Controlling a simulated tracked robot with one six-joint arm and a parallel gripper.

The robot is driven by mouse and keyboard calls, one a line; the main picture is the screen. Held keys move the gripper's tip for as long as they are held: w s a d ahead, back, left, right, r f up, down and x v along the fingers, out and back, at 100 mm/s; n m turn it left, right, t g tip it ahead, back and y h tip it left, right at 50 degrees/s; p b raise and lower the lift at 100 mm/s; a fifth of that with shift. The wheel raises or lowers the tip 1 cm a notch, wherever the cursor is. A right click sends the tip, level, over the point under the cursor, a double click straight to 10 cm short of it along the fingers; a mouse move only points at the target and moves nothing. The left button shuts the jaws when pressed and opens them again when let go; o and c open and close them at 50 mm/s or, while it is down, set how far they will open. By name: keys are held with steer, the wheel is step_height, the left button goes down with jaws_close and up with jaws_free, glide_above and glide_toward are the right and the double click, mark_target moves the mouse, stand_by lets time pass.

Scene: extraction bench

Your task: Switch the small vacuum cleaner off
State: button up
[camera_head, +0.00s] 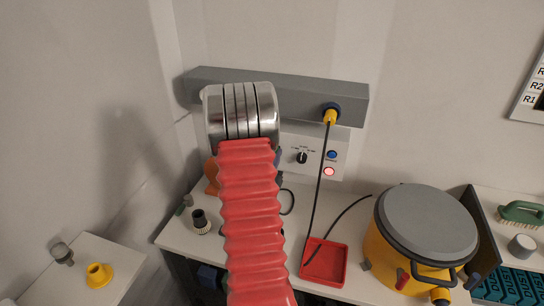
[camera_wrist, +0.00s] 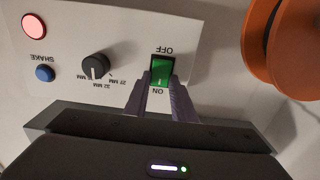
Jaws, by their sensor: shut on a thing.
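In the camera_wrist view a green rocker switch (camera_wrist: 159,72) sits on a white panel, with OFF and ON printed upside down at its two ends. My gripper (camera_wrist: 158,90) has its two grey fingers at the ON end, one on each side of the switch, shut on it. Which way the rocker is tipped I cannot tell. In the camera_head view a yellow vacuum cleaner (camera_head: 425,240) with a grey lid stands on the bench at the right. My arm hides my gripper and the switch there.
The panel also carries a black knob (camera_wrist: 95,66), a blue SHAKE button (camera_wrist: 45,73) and a lit red lamp (camera_wrist: 34,27). An orange round part (camera_wrist: 295,45) is close on the right. A cord hangs from a yellow plug (camera_head: 330,116) above a red tray (camera_head: 326,264).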

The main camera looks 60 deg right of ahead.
steer(key=shift+f+h, duration=0.15)
steer(key=shift+h, duration=0.15)
steer(key=shift+f+t+h, duration=0.3)
steer(key=shift+f+h, duration=0.05)
steer(key=shift+h, duration=1.15)
steer(key=o, duration=1.1)
steer(key=shift+c, duration=0.2)
steer(key=shift+a, duration=0.15)
